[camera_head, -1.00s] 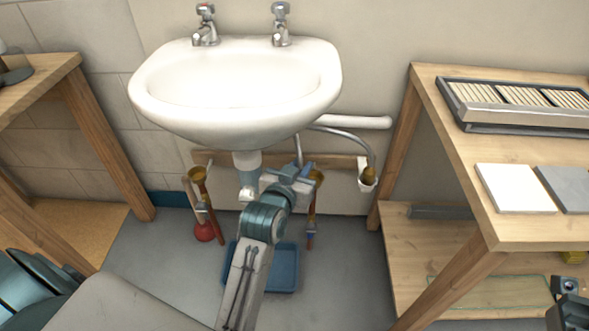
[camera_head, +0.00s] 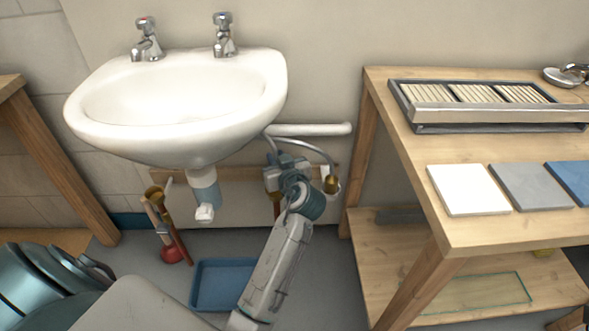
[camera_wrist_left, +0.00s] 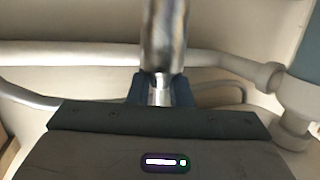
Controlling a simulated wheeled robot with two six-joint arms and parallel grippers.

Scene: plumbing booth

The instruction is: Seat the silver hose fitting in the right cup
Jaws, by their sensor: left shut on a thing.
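My left gripper (camera_head: 274,172) is under the sink's right side, at the end of my raised arm. In the left wrist view its dark fingers (camera_wrist_left: 160,92) are shut on the silver hose fitting (camera_wrist_left: 160,94), with the shiny hose (camera_wrist_left: 164,38) running upward from it. In the head view the gripper hides the fitting. To the gripper's right, a curved grey hose (camera_head: 318,150) ends in a brass-coloured fitting (camera_head: 331,183) at a small pale holder, which appears to be the right cup. The gripper is apart from it. My right gripper is not clearly visible.
A sink (camera_head: 180,125) with a white drain (camera_head: 205,212) hangs left of my arm. A white pipe (camera_head: 312,130) runs behind. A blue tray (camera_head: 205,290) and red plunger (camera_head: 176,252) are on the floor. A wooden bench (camera_head: 420,240) stands close on the right.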

